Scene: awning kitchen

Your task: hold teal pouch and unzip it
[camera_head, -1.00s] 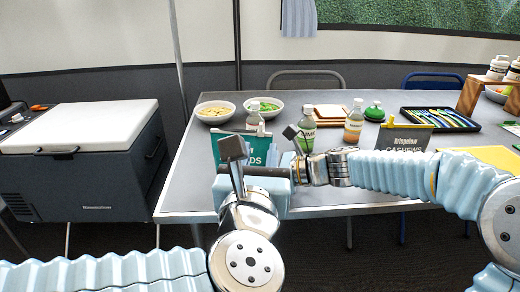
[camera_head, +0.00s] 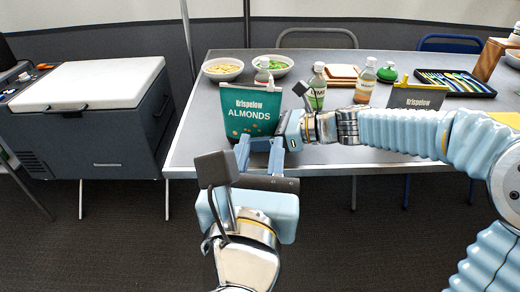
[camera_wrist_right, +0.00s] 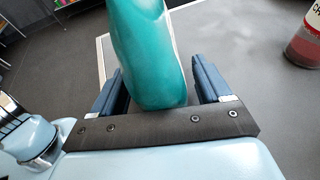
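The teal pouch (camera_head: 252,113), labelled Krispelow ALMONDS, stands upright near the table's front edge in the head view. In the right wrist view the pouch (camera_wrist_right: 150,55) shows edge-on between the fingers of my right gripper (camera_wrist_right: 158,90), which are open with a narrow gap on each side. In the head view my right gripper (camera_head: 285,135) is at the pouch's right side. My left gripper (camera_head: 260,148) is open in front of the pouch's lower part, its two fingers pointing at it. I cannot tell whether they touch it. The zip is not discernible.
The grey table (camera_head: 330,155) carries a dark cashews pouch (camera_head: 415,97), bottles (camera_head: 362,82), bowls (camera_head: 222,69) and a tray of utensils (camera_head: 455,82). A cooler (camera_head: 85,110) stands left of the table. My right arm crosses above the table's front edge.

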